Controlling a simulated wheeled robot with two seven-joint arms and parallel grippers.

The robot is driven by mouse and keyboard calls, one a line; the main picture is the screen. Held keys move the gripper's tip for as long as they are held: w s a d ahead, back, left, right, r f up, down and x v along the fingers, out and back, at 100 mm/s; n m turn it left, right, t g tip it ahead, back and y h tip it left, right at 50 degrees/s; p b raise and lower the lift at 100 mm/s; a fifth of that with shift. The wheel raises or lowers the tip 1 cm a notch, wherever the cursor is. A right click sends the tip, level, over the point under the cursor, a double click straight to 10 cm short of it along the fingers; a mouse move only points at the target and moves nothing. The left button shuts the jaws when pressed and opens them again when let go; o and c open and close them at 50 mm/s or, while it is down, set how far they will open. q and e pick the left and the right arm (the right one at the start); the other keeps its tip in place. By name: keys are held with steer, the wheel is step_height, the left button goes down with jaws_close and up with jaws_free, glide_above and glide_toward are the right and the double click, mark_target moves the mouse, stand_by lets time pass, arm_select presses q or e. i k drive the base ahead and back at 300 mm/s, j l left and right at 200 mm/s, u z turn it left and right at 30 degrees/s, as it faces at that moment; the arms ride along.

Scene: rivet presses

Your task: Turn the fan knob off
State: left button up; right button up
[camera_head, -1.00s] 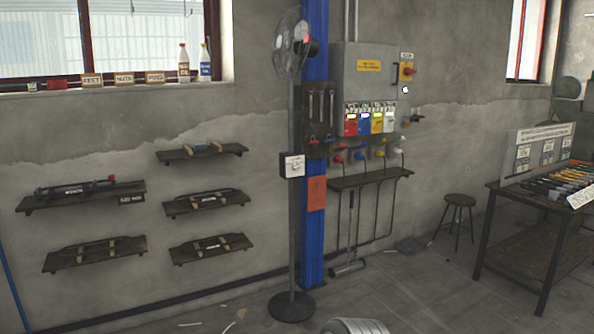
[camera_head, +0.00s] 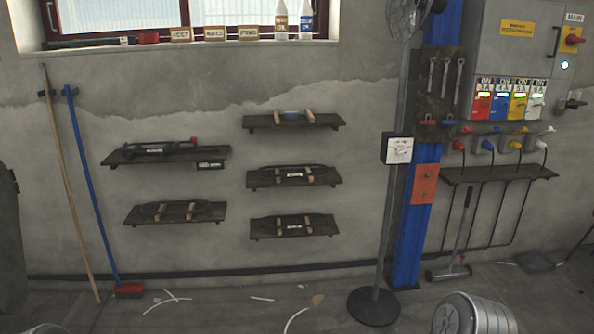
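The standing fan (camera_head: 400,22) is at the right of centre, its head cut off by the top edge of the view. Its thin pole (camera_head: 392,215) runs down to a round dark base (camera_head: 374,306) on the floor. A white control box (camera_head: 398,150) is fixed on the pole at mid height. The knob (camera_head: 399,150) on its face is too small for me to read its setting. Neither of my grippers is in view.
A blue post (camera_head: 412,235) stands right behind the fan. A metal drum (camera_head: 470,314) lies on the floor at the lower right. Wall shelves (camera_head: 291,226), a broom (camera_head: 128,290) and an electrical cabinet (camera_head: 515,40) line the wall. The floor left of the fan holds only scraps.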

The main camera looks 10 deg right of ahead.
mark_target(400, 151)
steer(key=i+l, duration=0.25)
steer(key=l, duration=0.3)
steer(key=i+l, duration=0.2)
steer(key=l, duration=0.35)
steer(key=i+l, duration=0.25)
steer(key=l, duration=0.3)
steer(key=i+l, duration=0.2)
steer(key=l, duration=0.35)
steer(key=i+l, duration=0.25)
steer(key=l, duration=0.3)
steer(key=i+l+u, duration=0.1)
steer(key=l, duration=0.45)
steer(key=i+l, duration=0.3)
steer(key=l, duration=0.3)
steer(key=i+l, duration=0.25)
steer(key=l, duration=0.3)
